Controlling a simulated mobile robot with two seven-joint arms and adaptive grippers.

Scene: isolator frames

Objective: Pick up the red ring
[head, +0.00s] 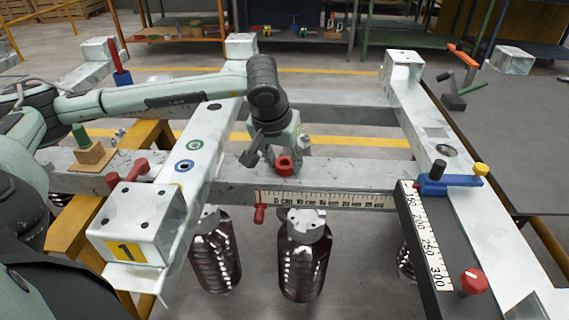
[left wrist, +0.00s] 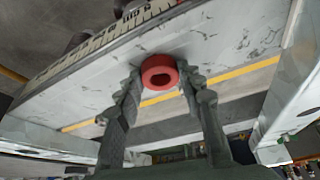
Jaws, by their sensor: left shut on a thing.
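The red ring (head: 284,167) shows at the front cross beam (head: 345,172) of the grey metal frame, just below my left gripper (head: 279,154). In the left wrist view the red ring (left wrist: 160,73) sits between the tips of my left gripper's fingers (left wrist: 159,82), with its dark hole facing the camera. The left gripper is shut on the ring. I cannot tell whether the ring still touches the beam. My right gripper is not in view.
A green ring (head: 195,146) and a blue ring (head: 184,166) lie on the left beam. A red clamp (head: 128,175) and a ruler (head: 325,199) are close by. A blue clamp (head: 437,184) sits on the right beam. A dark table (head: 520,150) stands at right.

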